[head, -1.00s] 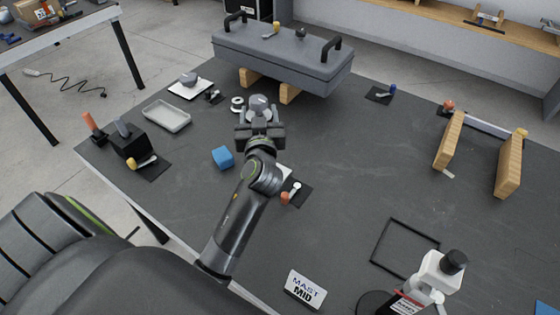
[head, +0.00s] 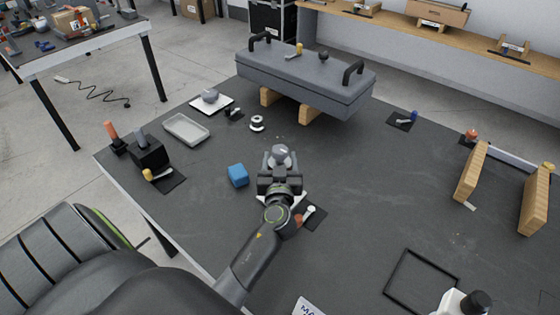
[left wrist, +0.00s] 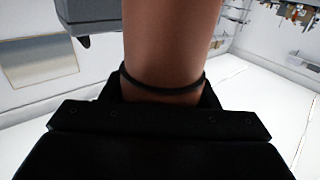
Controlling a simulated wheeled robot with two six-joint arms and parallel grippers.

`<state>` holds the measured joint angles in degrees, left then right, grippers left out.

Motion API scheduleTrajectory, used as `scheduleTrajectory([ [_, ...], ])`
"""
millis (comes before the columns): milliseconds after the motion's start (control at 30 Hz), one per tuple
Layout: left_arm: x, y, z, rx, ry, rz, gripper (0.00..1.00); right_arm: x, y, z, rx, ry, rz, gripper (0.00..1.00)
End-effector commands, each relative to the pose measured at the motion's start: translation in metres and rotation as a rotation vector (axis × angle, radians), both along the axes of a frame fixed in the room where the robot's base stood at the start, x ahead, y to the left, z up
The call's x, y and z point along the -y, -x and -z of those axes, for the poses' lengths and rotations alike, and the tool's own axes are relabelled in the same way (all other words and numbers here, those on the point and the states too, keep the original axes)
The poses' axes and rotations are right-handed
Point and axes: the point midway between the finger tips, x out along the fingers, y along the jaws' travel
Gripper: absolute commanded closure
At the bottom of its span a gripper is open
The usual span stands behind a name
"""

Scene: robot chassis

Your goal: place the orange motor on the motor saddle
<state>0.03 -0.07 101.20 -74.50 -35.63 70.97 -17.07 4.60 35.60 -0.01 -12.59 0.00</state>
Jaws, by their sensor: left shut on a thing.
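My left gripper (head: 280,172) is over the near-middle part of the dark table, right of a blue block (head: 238,175). It is shut on an orange-brown cylinder (left wrist: 170,40), which fills the middle of the left wrist view and looks like the orange motor. A dark band circles the cylinder at the jaws. In the head view a grey rounded top (head: 281,153) shows at the jaws; the orange side is hidden. I cannot tell which thing is the motor saddle.
A grey chassis (head: 300,78) with handles rests on wooden blocks at the back. A grey tray (head: 187,130) and a black holder (head: 147,152) stand left. Wooden supports (head: 472,170) stand right, a black frame (head: 420,282) near right. The table's middle right is clear.

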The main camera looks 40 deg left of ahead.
Motion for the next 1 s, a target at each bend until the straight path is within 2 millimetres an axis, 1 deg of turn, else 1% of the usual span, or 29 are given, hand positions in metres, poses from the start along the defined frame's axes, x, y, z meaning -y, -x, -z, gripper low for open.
scheduleTrajectory([
  [167, 0.0002, -0.0005, -0.0027, 0.005, -0.002, 0.001, 1.00, 0.0000, 0.0001, -0.0004, 0.000, 0.000, 0.000, 0.24],
  [367, 0.0002, -0.0006, 0.0012, 0.005, -0.002, 0.001, 1.00, -0.0002, 0.0004, 0.0051, 0.000, 0.000, 0.000, 0.24],
  [400, 0.0000, -0.0001, 0.0018, 0.001, -0.001, 0.000, 0.41, -0.0002, 0.0005, 0.0039, 0.000, 0.000, 0.000, 0.24],
  [533, 0.0000, -0.0001, 0.0016, 0.001, -0.001, 0.000, 0.24, -0.0001, 0.0007, 0.0035, -0.001, 0.000, 0.000, 0.24],
  [833, -0.0001, -0.0001, 0.0009, 0.001, -0.001, 0.000, 0.23, -0.0003, 0.0022, 0.0028, -0.003, 0.000, 0.001, 0.24],
  [967, -0.0001, -0.0001, -0.0036, 0.000, -0.001, 0.000, 0.23, -0.0003, 0.0024, -0.0032, -0.004, 0.000, 0.001, 0.24],
  [1000, 0.0005, -0.0012, 0.0005, 0.001, -0.001, 0.002, 0.23, -0.0012, 0.0015, 0.0023, -0.002, -0.001, 0.001, 0.24],
])
